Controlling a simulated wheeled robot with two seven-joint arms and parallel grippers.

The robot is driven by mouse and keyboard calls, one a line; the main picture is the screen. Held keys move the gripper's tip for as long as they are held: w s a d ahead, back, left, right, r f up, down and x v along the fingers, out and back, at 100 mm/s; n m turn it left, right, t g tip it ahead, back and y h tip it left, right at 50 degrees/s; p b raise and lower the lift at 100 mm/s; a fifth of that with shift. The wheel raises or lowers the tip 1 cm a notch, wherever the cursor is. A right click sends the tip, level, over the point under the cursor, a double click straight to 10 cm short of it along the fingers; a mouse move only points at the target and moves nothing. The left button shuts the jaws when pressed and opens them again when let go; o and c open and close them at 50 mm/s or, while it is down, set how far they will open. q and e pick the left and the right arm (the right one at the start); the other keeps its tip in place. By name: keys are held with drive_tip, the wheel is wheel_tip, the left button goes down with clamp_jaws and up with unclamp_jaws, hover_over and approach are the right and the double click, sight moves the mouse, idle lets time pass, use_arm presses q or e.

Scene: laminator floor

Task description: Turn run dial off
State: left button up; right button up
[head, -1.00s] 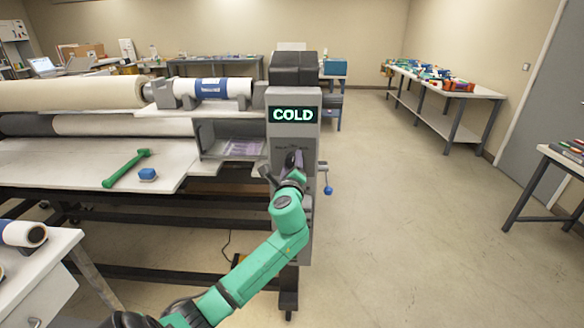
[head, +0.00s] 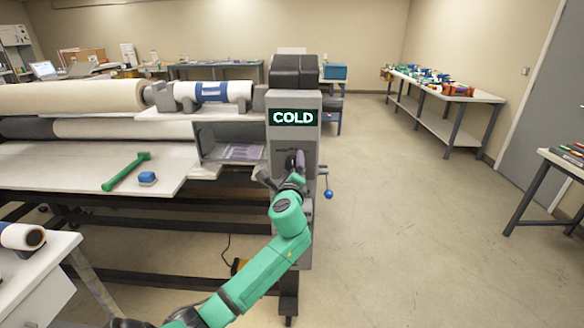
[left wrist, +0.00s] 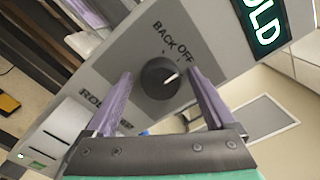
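The run dial is a round black knob (left wrist: 160,78) with a white pointer line, on the grey control panel of the laminator (head: 292,105). In the left wrist view the words BACK and OFF stand above it, and its pointer slants up to the right, toward OFF. My left gripper (left wrist: 160,95) is open, its two purple-grey fingers on either side of the dial with gaps between. Whether a finger touches it I cannot tell. In the head view my wrist hides most of the dial. My right gripper is not in view.
A lit COLD display (head: 293,117) sits above the dial. A lever with a blue knob (head: 328,194) sticks out at the machine's right side. The floor to the right is clear.

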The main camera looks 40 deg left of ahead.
use_arm(q)
drive_tip(key=b+v, duration=0.3)
drive_tip(key=v, duration=1.1)
drive_tip(key=shift+s+d, duration=0.2)
